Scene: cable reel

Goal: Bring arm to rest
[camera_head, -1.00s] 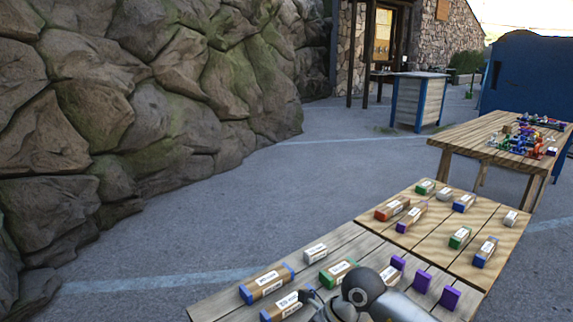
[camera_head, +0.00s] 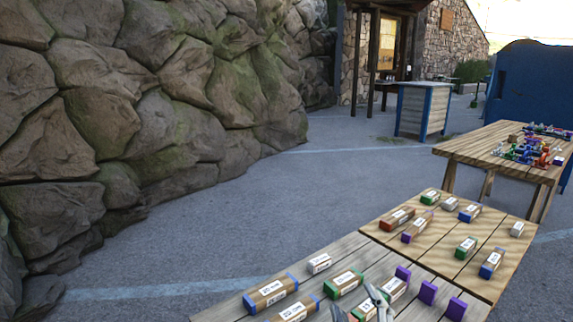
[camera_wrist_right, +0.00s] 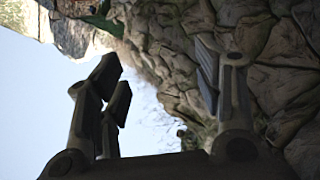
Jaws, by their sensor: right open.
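My right gripper (camera_head: 376,306) shows at the bottom edge of the head view, in front of the nearer wooden table (camera_head: 300,275). Only its finger parts show there; the rest of the arm is out of frame. In the right wrist view my right gripper (camera_wrist_right: 170,95) has its fingers spread wide apart with nothing between them. My left gripper does not show in either view.
Several small labelled blocks (camera_head: 270,293) lie on the nearer table, and more on its lighter board (camera_head: 455,250). Another wooden table (camera_head: 480,148) with coloured parts stands beyond. A rock wall (camera_head: 150,110) rises at the left. Paved ground between is clear.

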